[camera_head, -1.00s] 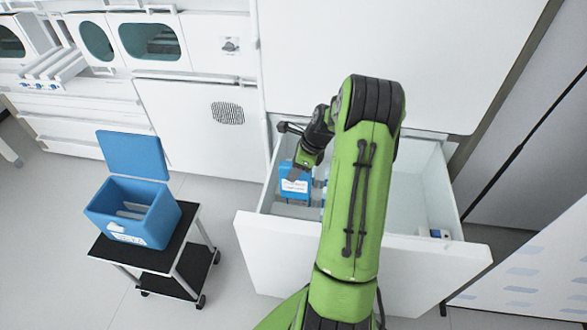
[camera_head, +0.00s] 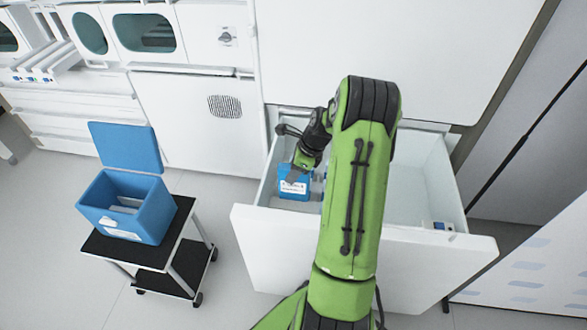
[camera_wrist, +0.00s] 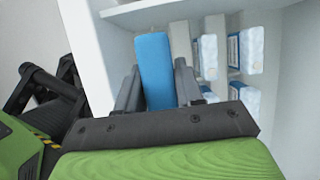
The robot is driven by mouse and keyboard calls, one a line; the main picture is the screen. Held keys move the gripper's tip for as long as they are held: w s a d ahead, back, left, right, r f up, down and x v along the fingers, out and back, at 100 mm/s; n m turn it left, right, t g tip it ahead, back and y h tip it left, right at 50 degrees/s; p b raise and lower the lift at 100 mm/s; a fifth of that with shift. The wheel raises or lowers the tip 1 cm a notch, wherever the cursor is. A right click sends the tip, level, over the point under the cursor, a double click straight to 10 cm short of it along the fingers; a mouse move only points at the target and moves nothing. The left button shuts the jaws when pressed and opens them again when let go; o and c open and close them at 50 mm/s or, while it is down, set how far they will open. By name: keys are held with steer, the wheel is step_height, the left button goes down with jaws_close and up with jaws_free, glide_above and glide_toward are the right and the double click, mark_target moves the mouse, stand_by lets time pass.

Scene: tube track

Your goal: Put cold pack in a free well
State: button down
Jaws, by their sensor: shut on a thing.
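A blue cold pack (camera_head: 294,184) with a white label is upright in the left part of the open white drawer (camera_head: 365,245). My gripper (camera_head: 298,174) reaches down into the drawer and is shut on this pack. In the wrist view the blue pack (camera_wrist: 154,75) stands between the two grey fingers of my gripper (camera_wrist: 157,90). I cannot tell whether the pack touches the drawer floor. My arm hides the middle of the drawer in the head view.
An open blue cooler box (camera_head: 150,215) with its lid raised stands on a black cart (camera_head: 150,255) at the left. White packs with blue labels (camera_wrist: 240,50) line the drawer's other section. Pale floor separates cart and drawer.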

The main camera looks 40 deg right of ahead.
mark_target(293, 197)
steer(key=shift+f+b, duration=1.7)
steer(key=shift+f, duration=1.65)
steer(key=shift+f+b, duration=0.45)
steer(key=shift+f, duration=1.3)
steer(key=shift+f, duration=1.35)
steer(key=shift+f, duration=1.4)
